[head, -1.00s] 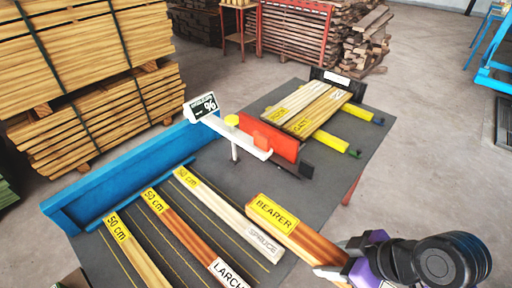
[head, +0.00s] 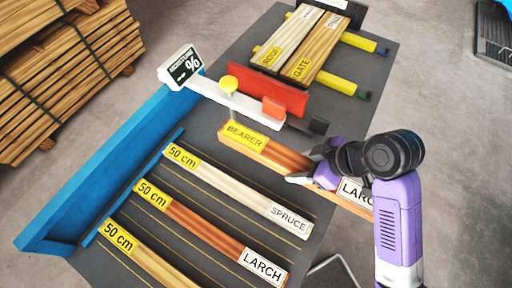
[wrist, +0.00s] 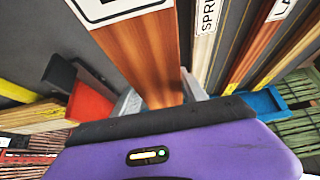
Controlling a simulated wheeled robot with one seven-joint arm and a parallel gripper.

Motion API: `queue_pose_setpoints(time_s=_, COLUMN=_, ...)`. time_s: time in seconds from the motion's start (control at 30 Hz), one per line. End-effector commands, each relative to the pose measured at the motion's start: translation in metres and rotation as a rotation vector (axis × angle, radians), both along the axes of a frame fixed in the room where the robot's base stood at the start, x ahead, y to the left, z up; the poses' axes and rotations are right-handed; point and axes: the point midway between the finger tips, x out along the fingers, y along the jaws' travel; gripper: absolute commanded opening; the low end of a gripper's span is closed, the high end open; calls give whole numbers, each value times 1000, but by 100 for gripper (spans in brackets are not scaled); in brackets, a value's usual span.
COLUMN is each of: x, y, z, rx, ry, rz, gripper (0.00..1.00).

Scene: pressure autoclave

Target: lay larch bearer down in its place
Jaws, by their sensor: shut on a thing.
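The larch bearer (head: 266,149) is a reddish-brown board with a yellow BEARER label at its far end and a white LARCH label at its near end. My gripper (head: 308,172) is shut on it near its middle. In the wrist view the board (wrist: 150,55) runs between the two fingertips (wrist: 158,97). In the head view it lies just beyond the spruce board (head: 235,190), roughly parallel to it. Whether it touches the table (head: 205,125) cannot be told. The gripper hides part of the board.
Two more boards, one larch (head: 205,228), lie in yellow-lined lanes against a blue stop (head: 100,165). A moisture meter (head: 182,67) with a white arm and a red block (head: 265,88) stand close beyond the bearer. Boards (head: 305,45) rest on yellow bars at the back.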

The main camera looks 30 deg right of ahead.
Motion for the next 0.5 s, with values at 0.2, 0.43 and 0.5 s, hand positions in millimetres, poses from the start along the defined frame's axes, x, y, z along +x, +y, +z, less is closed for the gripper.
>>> queue_pose_setpoints(time_s=0.2, x=-1, y=0, z=-48, rx=2, ry=2, rz=-1, gripper=0)
queue_pose_setpoints(time_s=0.43, x=0, y=0, z=-86, rx=2, ry=-1, rz=-1, gripper=0)
queue_pose_setpoints(time_s=0.5, x=2, y=1, z=-93, rx=2, ry=-4, rz=-1, gripper=0)
